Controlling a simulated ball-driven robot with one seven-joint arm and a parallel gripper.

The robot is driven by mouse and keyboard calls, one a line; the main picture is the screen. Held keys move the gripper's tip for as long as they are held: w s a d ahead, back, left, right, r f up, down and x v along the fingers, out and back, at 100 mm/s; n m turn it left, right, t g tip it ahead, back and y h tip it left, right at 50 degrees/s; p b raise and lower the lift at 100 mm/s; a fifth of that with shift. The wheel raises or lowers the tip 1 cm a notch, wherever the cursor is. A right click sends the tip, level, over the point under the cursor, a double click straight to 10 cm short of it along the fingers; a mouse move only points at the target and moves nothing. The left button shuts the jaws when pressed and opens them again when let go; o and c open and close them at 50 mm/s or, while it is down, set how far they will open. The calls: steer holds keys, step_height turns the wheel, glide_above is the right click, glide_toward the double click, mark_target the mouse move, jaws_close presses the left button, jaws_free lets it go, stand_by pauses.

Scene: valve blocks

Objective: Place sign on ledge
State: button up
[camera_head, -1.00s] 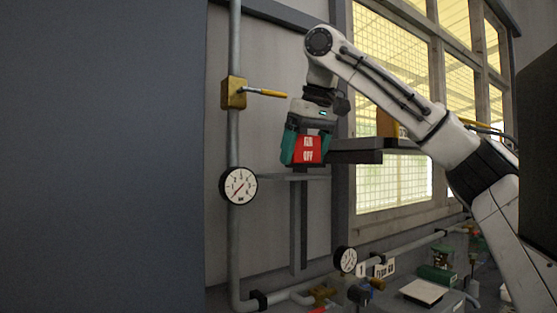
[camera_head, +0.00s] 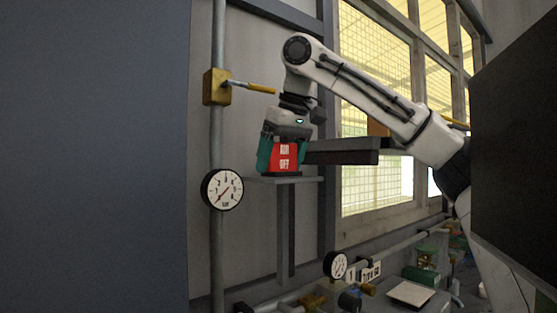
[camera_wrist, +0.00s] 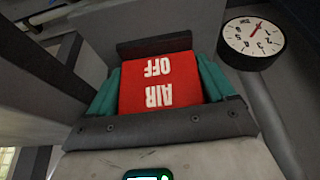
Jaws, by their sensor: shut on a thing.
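The red sign (camera_head: 285,157) has white "AIR OFF" lettering. It also shows in the wrist view (camera_wrist: 158,88), between the teal fingers. My gripper (camera_head: 282,153) points down and is shut on the sign, with one finger on each side. The ledge (camera_head: 306,180) is a thin grey shelf on an upright grey post. The sign's lower edge is right at the ledge's top in the head view. I cannot tell whether it touches.
A darker grey shelf (camera_head: 342,151) lies just right of the gripper. A vertical pipe (camera_head: 217,140) on the left carries a yellow-handled valve (camera_head: 216,87) and a round gauge (camera_head: 222,189). Pipes and fittings lie below. A dark panel (camera_head: 515,160) blocks the right side.

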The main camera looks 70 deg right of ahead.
mark_target(284, 146)
steer(key=shift+s+a+f, duration=0.1)
steer(key=shift+f, duration=0.05)
steer(key=o, duration=1)
steer(key=shift+r, duration=0.3)
steer(key=v, duration=0.7)
steer(key=shift+r, duration=0.1)
steer(key=shift+s+a, duration=0.1)
